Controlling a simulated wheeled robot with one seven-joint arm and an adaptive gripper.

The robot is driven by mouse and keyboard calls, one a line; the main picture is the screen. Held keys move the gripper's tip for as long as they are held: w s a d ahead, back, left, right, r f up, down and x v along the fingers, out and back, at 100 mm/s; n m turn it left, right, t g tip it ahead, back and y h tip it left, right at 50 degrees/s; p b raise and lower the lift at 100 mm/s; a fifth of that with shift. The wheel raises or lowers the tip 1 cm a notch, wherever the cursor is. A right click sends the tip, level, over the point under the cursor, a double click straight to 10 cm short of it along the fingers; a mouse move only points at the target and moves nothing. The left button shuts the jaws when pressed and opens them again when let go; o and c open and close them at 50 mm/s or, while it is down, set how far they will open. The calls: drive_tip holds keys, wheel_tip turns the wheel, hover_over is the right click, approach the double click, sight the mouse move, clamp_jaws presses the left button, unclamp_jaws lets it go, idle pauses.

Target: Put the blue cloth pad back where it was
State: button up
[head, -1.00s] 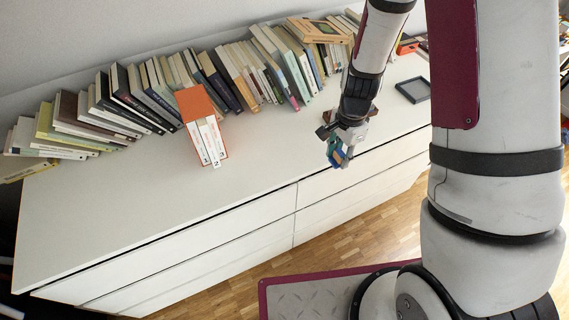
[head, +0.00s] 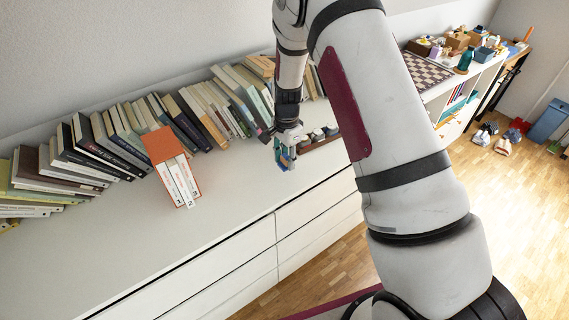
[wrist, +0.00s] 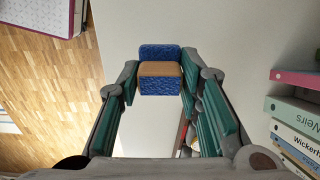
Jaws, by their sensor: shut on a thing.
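The blue cloth pad (wrist: 160,52), with a tan band across its middle, sits between the green-lined fingers of my gripper (wrist: 160,78) in the wrist view. My gripper is shut on it, with a finger on each side. In the head view my gripper (head: 285,160) hangs by the front edge of the white dresser top (head: 235,195), right of the orange book box. The pad is small there and partly hidden by the fingers. I cannot tell the height of the pad above the top.
A long row of books (head: 120,138) leans along the wall. An orange box with white volumes (head: 172,165) stands before it. A brown tray with cups (head: 318,140) is just right of my gripper, partly behind my arm. A chessboard (head: 428,72) lies farther right. The dresser's left front is clear.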

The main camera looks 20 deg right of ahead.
sight(285, 164)
drive_tip(key=shift+w+a+f, duration=0.1)
drive_tip(key=shift+w+f, duration=0.1)
drive_tip(key=shift+w, duration=0.4)
drive_tip(key=shift+f, duration=1.6)
drive_tip(key=shift+f, duration=0.2)
drive_tip(key=o, duration=1.1)
drive_tip(key=shift+r, duration=0.15)
